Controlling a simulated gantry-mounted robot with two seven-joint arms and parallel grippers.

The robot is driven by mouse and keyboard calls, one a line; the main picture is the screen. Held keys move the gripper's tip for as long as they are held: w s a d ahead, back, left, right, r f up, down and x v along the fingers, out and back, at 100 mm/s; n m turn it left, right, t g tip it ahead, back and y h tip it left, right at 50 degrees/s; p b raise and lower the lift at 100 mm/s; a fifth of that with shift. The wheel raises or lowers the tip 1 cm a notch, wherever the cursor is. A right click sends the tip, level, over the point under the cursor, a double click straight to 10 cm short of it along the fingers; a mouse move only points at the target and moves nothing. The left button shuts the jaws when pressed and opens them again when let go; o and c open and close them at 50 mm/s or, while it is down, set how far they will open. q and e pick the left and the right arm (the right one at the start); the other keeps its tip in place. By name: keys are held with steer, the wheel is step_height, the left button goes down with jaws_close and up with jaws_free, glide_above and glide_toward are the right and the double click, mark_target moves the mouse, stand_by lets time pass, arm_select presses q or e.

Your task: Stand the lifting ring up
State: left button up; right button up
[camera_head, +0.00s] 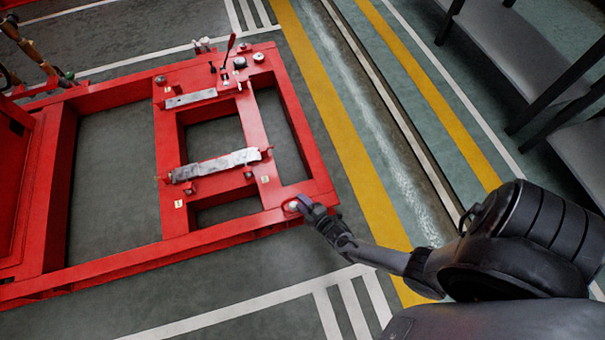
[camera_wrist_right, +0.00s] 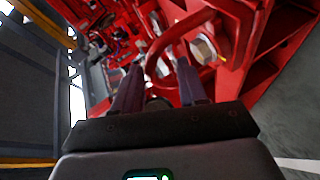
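The lifting ring (camera_wrist_right: 151,68) is red. In the right wrist view its curved band runs between and past my right gripper's fingers. My right gripper (camera_wrist_right: 158,68) has its two dark fingers apart, with a clear gap between them; I see no firm contact with the ring. In the head view the right gripper (camera_head: 299,203) is at the near right corner of the red base frame (camera_head: 235,228), where it mostly hides the ring. I cannot tell how far the ring is tilted. My left gripper is not in view.
The frame carries two metal plates (camera_head: 215,165) (camera_head: 190,99) and a lever (camera_head: 229,46) at the back. A grey shelf (camera_head: 515,50) stands at the upper right. The floor right of the frame, with yellow lines (camera_head: 345,140), is clear.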

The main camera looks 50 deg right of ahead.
steer(key=shift+s, duration=0.2)
steer(key=s+a+p, duration=0.2)
steer(key=s, duration=0.9)
steer(key=shift+s+a, duration=0.35)
steer(key=shift+s, duration=0.05)
stand_by(0.3)
stand_by(0.3)
steer(key=shift+p, duration=0.3)
steer(key=p+v, duration=0.3)
steer(key=v, duration=0.8)
